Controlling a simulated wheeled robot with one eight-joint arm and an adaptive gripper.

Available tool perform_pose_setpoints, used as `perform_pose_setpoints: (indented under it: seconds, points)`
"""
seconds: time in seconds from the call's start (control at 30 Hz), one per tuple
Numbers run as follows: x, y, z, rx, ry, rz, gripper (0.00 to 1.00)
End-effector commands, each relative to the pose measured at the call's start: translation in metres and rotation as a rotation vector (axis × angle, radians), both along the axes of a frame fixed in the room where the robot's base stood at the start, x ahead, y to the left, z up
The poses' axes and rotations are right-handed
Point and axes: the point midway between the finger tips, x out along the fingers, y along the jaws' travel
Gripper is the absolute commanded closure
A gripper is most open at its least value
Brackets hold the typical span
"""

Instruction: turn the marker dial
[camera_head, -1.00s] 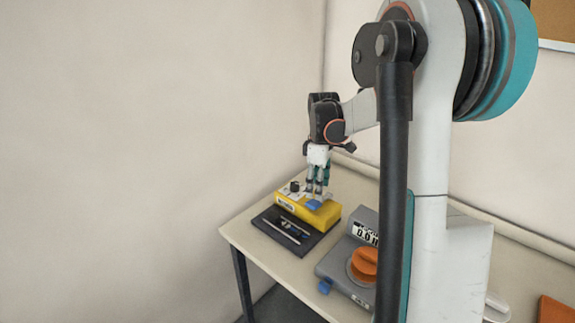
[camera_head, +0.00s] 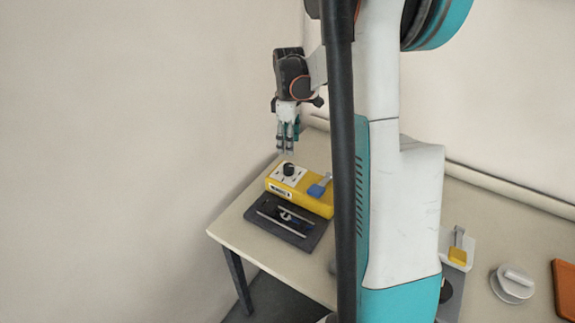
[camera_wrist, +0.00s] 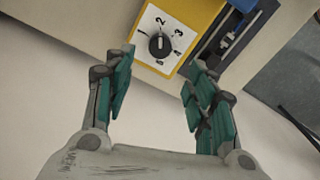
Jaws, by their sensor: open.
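The marker dial (camera_head: 288,169) is a black knob on a white plate at the left end of a yellow box (camera_head: 322,205). In the wrist view the dial (camera_wrist: 160,45) has a white pointer line and is ringed by printed numbers. My gripper (camera_head: 285,152) is open and empty, pointing down just above the dial and apart from it. In the wrist view my gripper (camera_wrist: 163,65) has its two green-padded fingers spread, with the dial between and slightly beyond the tips.
A blue lever (camera_head: 319,187) stands on the same box, right of the dial. A dark tray (camera_head: 268,212) with metal rails lies in front. My arm column hides the middle of the table. A yellow-handled item (camera_head: 458,252), a white round handle (camera_head: 513,283) and an orange block (camera_head: 565,288) are at right.

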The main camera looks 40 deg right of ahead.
Motion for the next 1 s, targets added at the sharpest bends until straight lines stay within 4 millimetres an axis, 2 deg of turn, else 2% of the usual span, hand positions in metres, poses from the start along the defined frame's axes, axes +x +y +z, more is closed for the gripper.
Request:
perform_pose_setpoints:
  seconds: [0.03,0.2,0.5,0.7,0.97,1.0]
  points:
    - [0.001,0.000,-0.014,0.000,0.000,0.000,0.49]
    - [0.001,0.000,-0.048,0.000,0.000,0.000,0.49]
    - [0.000,0.000,-0.091,0.000,0.000,0.000,0.49]
    - [0.000,0.000,-0.100,0.000,0.000,0.000,0.49]
    - [0.000,0.000,-0.100,0.000,0.000,0.000,0.49]
    - [0.000,0.000,-0.100,0.000,0.000,0.000,0.58]
